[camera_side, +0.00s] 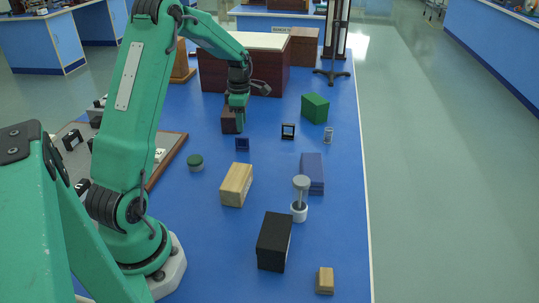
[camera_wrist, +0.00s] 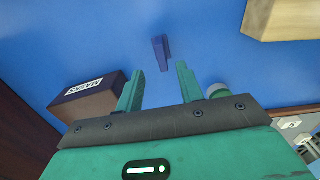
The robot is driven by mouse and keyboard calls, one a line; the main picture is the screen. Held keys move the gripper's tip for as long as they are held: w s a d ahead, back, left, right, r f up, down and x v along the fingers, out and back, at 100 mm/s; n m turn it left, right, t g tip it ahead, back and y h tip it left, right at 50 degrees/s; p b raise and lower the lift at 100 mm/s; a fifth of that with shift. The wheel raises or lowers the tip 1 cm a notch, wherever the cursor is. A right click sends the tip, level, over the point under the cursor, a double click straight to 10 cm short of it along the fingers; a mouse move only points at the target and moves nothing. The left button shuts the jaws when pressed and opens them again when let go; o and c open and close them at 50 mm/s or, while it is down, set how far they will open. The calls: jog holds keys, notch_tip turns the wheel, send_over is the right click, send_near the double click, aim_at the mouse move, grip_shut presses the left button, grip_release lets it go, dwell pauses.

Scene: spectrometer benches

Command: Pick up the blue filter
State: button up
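The blue filter (camera_side: 242,143) is a small dark blue square piece standing upright on the blue bench. In the wrist view it shows nearly edge-on as a narrow blue piece (camera_wrist: 161,52), just beyond my fingertips and roughly in line with the gap between them. My gripper (camera_side: 237,112) points down above the bench, behind the filter in the side view. In the wrist view my gripper's two green fingers (camera_wrist: 159,71) are apart with nothing between them.
A dark brown labelled box (camera_wrist: 88,98) lies close to my left finger. Bench between filter and wooden block is clear.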

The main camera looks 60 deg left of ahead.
aim_at(242, 137)
jog(key=shift+f, duration=1.3)
jog(key=shift+s+f, duration=0.15)
jog(key=shift+f, duration=2.45)
grip_shut()
